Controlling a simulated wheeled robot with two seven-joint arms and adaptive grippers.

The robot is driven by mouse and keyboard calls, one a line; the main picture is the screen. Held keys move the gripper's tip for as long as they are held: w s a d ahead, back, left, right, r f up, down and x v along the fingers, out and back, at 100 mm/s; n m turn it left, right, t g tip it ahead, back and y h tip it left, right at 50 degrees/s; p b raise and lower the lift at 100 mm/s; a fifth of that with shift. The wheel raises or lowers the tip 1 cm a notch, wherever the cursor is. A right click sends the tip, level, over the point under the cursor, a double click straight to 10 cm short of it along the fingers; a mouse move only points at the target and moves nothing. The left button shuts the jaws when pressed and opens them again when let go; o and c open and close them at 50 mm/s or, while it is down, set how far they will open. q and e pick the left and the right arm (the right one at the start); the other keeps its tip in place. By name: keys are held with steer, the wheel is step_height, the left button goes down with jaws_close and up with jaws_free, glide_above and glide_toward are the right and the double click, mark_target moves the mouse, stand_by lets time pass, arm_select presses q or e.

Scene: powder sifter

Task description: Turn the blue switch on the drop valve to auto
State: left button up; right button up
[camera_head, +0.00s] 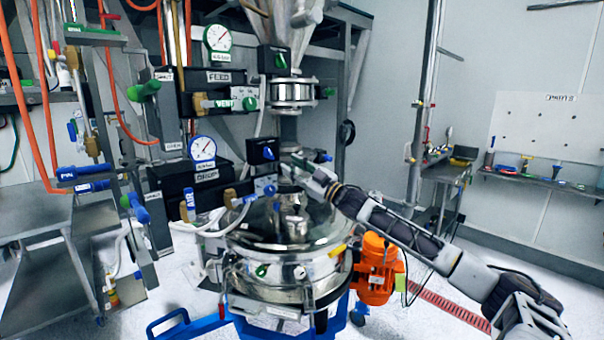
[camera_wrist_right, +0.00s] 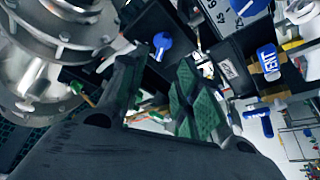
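A blue knob, likely this switch (camera_wrist_right: 162,42), also shows in the right wrist view, just beyond my fingertips. My right gripper (camera_head: 303,164) reaches in from the right and is close to the right of the switch, apparently not touching it. In the right wrist view, the fingers (camera_wrist_right: 155,85) with green pads stand apart with nothing between them. The switch's exact setting is too small to read. My left gripper is not in view.
A similar black box with a green switch (camera_head: 281,61) is above. A dial gauge (camera_head: 202,149) and a blue AIR handle (camera_head: 189,199) are to the left. The round steel vessel (camera_head: 300,268) is below, with an orange motor (camera_head: 377,265) beside it. Pipes crowd the left.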

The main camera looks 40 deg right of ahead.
steer(key=shift+v, duration=1.45)
steer(key=shift+s, duration=0.15)
stand_by(0.3)
